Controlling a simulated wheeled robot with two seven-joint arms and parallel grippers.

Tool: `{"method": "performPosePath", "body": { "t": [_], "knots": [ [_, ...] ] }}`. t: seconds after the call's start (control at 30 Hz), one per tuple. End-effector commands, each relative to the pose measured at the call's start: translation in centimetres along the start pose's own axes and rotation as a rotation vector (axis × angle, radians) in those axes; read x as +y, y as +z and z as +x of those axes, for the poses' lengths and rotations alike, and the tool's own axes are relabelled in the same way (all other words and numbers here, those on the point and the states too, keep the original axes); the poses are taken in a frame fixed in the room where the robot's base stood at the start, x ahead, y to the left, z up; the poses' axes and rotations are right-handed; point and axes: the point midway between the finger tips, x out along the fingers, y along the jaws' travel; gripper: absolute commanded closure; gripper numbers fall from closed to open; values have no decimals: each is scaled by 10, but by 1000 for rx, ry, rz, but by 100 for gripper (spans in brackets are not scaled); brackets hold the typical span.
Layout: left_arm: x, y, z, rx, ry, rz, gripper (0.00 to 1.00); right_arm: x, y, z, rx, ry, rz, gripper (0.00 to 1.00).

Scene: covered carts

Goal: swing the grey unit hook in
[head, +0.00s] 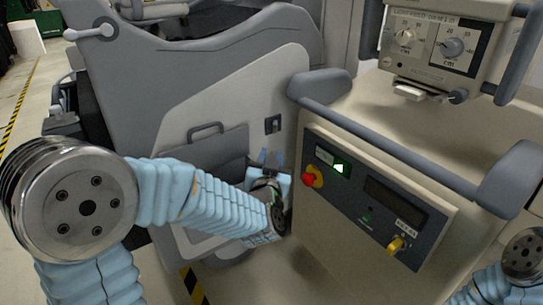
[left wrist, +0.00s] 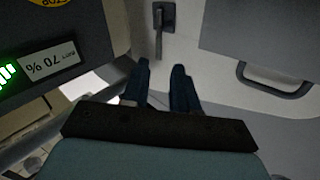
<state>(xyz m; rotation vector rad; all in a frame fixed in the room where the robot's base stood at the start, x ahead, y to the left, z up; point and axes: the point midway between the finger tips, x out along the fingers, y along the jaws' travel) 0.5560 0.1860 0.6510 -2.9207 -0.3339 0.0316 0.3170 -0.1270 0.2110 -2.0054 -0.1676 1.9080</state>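The grey unit hook (head: 272,124) is a small dark latch on a plate on the pale panel of the grey unit (head: 235,95). In the left wrist view the hook (left wrist: 159,38) shows as a thin lever running down from its plate. My left gripper (head: 270,157) is just below the hook in the head view, beside the control cart. In the left wrist view its two dark blue fingers (left wrist: 161,82) stand apart with nothing between them, short of the lever. The gripper is open and not touching the hook. My right gripper is out of view.
The cart's control panel (head: 375,196), with a red knob (head: 308,180) and a green light, stands close right of my left gripper. A grey rail (head: 385,140) runs above it. A recessed handle (head: 206,131) is left of the hook. Yellow-black tape (head: 193,285) marks the floor.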

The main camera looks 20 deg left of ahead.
Motion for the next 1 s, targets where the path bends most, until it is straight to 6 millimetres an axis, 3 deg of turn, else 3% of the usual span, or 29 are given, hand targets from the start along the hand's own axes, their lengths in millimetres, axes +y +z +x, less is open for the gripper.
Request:
{"method": "performPosePath", "body": {
  "t": [0.03, 0.17, 0.3, 0.43, 0.7, 0.87, 1.0],
  "knots": [
    [1, -4, 1, 6, -7, 18, 80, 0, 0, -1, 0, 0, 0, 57],
    [10, -26, 11, 34, -76, 166, 100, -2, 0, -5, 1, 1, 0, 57],
    [27, -56, 21, 16, -216, 449, 100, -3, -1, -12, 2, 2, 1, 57],
    [45, -72, 22, -103, -329, 721, 100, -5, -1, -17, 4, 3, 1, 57],
    [70, -69, 11, -431, -357, 1119, 100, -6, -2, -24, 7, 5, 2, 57],
    [74, -65, 8, -513, -333, 1201, 100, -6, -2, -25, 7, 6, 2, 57],
    [68, -61, 17, -523, -331, 1211, 100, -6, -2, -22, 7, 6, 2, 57]
  ]
}}
